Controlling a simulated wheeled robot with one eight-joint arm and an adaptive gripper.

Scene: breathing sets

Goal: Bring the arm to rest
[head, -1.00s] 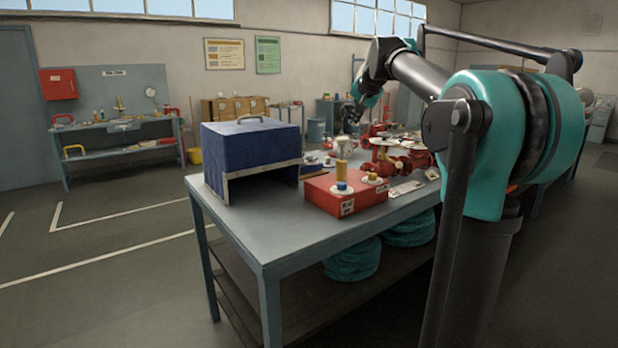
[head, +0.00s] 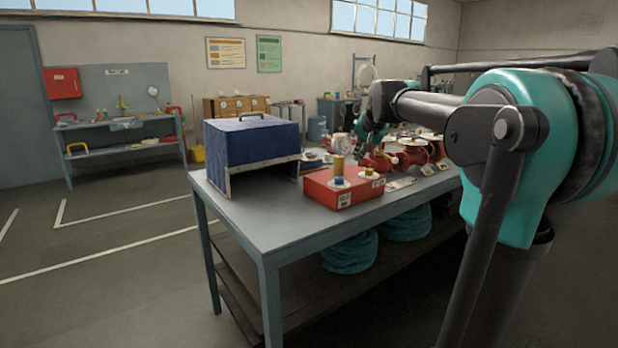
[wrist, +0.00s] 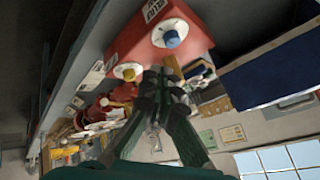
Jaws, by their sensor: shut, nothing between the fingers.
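My arm comes in from the right in the head view, its teal joint close to the camera and its dark forearm reaching left over the workbench (head: 235,225). My gripper (head: 362,146) hangs at its far end, above the bench behind the red box (head: 345,190). It looks small there and the arm's end partly hides it. In the wrist view my gripper (wrist: 163,72) has its dark fingers together with nothing between them. The red box with its blue and yellow knobs also shows there (wrist: 185,30), beyond the fingertips. I cannot tell the exact gap between them.
A dark blue case (head: 250,140) stands at the bench's left end. Red valve fittings (head: 415,155) lie behind the red box, close to my forearm. Teal bundles (head: 350,255) sit on the lower shelf. The floor left of the bench is clear.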

